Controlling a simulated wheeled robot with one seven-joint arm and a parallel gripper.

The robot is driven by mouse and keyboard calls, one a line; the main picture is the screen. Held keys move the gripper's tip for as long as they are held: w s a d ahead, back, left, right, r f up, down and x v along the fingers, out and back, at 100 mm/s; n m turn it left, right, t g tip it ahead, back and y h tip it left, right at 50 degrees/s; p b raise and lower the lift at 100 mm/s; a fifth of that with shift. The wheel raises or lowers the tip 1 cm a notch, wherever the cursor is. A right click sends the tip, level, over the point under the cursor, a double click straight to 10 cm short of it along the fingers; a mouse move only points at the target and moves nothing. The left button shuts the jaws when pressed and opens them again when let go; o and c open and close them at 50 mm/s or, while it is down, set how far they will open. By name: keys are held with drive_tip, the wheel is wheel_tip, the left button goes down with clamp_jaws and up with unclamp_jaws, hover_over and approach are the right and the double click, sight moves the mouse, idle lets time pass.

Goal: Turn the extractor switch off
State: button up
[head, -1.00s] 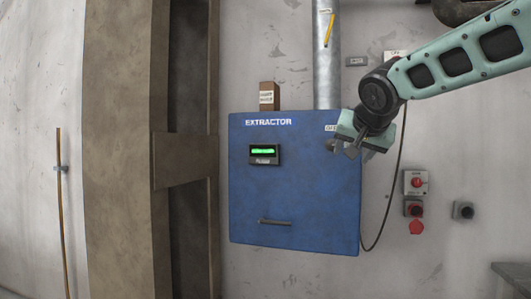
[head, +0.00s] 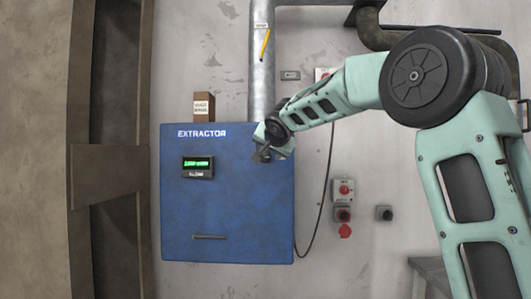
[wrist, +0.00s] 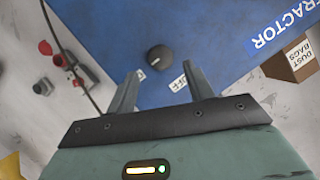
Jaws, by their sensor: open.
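The blue extractor box (head: 228,222) hangs on the wall in the head view, with a lit green display (head: 198,163) on its front. In the wrist view the box fills the top (wrist: 185,25). A round black switch knob (wrist: 159,57) sits on it, with an OFF label (wrist: 179,82) just below right and a smaller white label (wrist: 141,75) below left. My gripper (wrist: 161,70) is open, its fingers spread to either side of and short of the knob, empty. In the head view my gripper (head: 263,154) covers the knob at the box's upper right.
A metal duct (head: 262,65) rises from the box top beside a dust bags carton (head: 204,106). A cable (head: 325,190) hangs right of the box, near red-button controls (head: 343,190). A brown column (head: 110,175) stands at left.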

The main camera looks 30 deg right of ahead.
sight(266, 155)
drive_tip(key=p+x, duration=0.1)
drive_tip(key=x, duration=0.4)
drive_tip(key=shift+w, duration=0.1)
drive_tip(key=c, duration=0.9)
